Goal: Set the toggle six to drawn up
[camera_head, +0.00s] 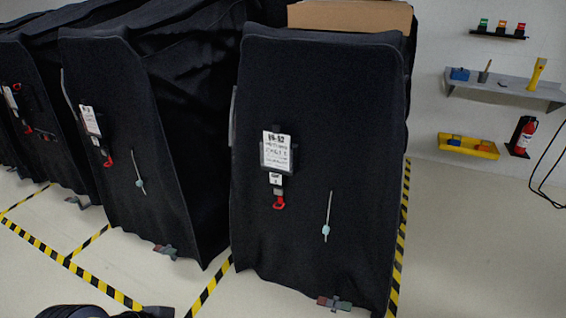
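Black-covered carts stand in a row. The nearest cart cover (300,95) has a thin pale cord hanging on its front, with a light blue toggle (326,230) low on the cord. The second cart cover (110,90) has a similar cord with a pale toggle (140,183) partway down. I cannot read a number six on either toggle. A dark part at the bottom left edge looks like my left arm, with what may be my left gripper (155,312) at its end. It is well below the toggles, and its fingers cannot be made out. My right gripper is not in view.
The nearest cart carries a white label card (277,150) and a red hook (279,202). A cardboard box (350,15) sits on top. Yellow-black floor tape (210,290) runs between carts.

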